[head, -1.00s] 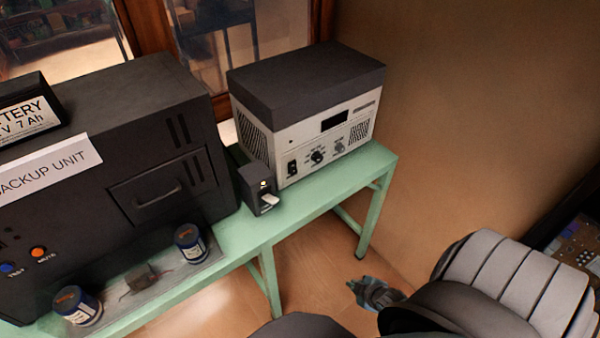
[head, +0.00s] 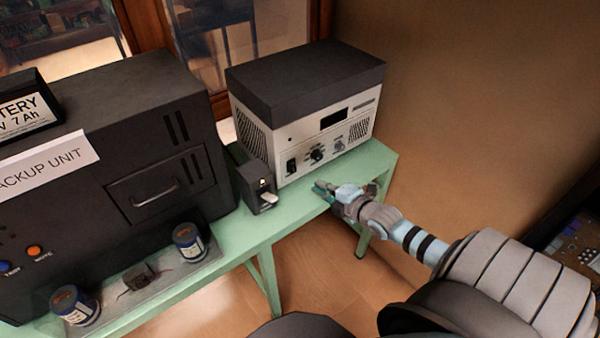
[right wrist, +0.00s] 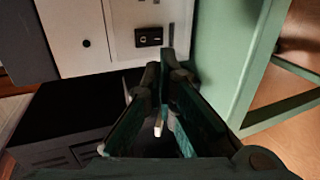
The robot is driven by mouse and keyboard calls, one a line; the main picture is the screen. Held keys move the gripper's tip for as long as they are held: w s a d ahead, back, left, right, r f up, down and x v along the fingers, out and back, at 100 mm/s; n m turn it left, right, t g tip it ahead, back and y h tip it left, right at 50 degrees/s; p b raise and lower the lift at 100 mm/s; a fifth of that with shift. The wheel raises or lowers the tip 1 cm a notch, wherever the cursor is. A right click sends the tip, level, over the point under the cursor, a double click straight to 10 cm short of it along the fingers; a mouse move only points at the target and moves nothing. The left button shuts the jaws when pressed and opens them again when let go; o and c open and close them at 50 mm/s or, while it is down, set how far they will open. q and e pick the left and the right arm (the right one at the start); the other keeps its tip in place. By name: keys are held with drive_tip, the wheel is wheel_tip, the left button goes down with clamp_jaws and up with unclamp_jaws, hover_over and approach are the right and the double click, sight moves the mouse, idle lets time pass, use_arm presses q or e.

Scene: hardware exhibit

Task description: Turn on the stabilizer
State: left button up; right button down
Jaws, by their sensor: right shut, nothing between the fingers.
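The stabilizer appears to be the light grey unit with a dark top (head: 307,95) on the green table in the head view. Its front has a black rocker switch (head: 291,167), knobs (head: 317,156) and a dark display. My right gripper (head: 320,187) is in front of it, low near the table edge, right of the switch and apart from it. In the right wrist view the gripper (right wrist: 164,68) is shut and empty, its tips just below the rocker switch (right wrist: 148,37) in the picture. The switch's position is too small to tell. My left gripper is not in view.
A small black box with a pale lever (head: 258,187) stands left of the switch, close to the stabilizer. A large black backup unit (head: 130,130) fills the left. Two blue cans (head: 189,242) stand in front of it. The table's front right (head: 372,170) is clear.

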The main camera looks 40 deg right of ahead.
sight(293, 166)
drive_tip(key=b+x, duration=0.2)
drive_tip(key=x, duration=0.3)
drive_tip(key=b+x, duration=0.3)
drive_tip(key=x, duration=0.2)
drive_tip(key=shift+w+f+b, duration=0.2)
drive_tip(key=shift+f+b, duration=0.1)
drive_tip(key=shift+f, duration=0.05)
drive_tip(key=shift+w+f, duration=0.1)
drive_tip(key=shift+w, duration=0.4)
